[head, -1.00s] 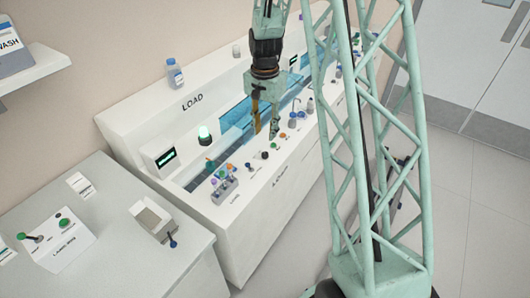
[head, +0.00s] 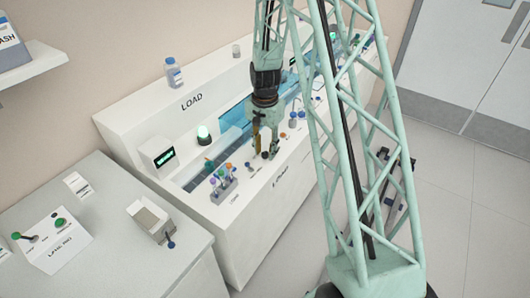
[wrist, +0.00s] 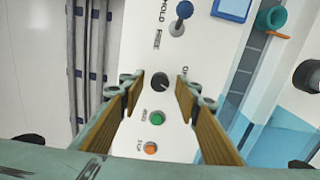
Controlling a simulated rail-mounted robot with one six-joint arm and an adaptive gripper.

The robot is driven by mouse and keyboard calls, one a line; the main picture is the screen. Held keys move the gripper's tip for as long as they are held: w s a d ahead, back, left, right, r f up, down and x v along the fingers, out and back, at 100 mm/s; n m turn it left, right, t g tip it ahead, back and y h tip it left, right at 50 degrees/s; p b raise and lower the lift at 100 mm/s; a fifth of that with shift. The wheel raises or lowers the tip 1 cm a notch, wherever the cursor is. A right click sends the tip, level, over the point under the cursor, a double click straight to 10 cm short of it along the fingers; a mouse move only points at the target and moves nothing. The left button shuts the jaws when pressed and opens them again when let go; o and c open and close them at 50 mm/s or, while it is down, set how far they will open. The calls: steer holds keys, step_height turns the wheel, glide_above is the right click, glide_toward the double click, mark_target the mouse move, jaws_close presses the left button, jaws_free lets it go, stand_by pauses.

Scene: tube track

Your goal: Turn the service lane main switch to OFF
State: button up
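A round black knob (wrist: 159,82) sits on the white panel in the wrist view, with a pale pointer mark on it. Letters starting with "O" stand beside it, partly hidden by a finger. No lettering that I can read names it as the service lane main switch. My gripper (wrist: 158,84) is open, with one tan-padded finger on each side of the knob in the picture; I see no contact. In the head view my gripper (head: 266,148) points down at the front ledge of the LOAD machine, its fingertips close over the knob.
A green button (wrist: 158,118) and an orange button (wrist: 150,149) lie near the knob. A blue-topped lever (wrist: 180,17) stands by "HOLD" and "FREE". Capped tubes in a rack (head: 223,184) stand to the left on the ledge. A control box (head: 53,240) sits on the side bench.

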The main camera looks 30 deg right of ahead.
steer(key=shift+f, duration=0.2)
steer(key=c, duration=0.8)
steer(key=shift+c, duration=0.2)
steer(key=shift+n, duration=0.4)
steer(key=n, duration=0.3)
steer(key=shift+n, duration=2.6)
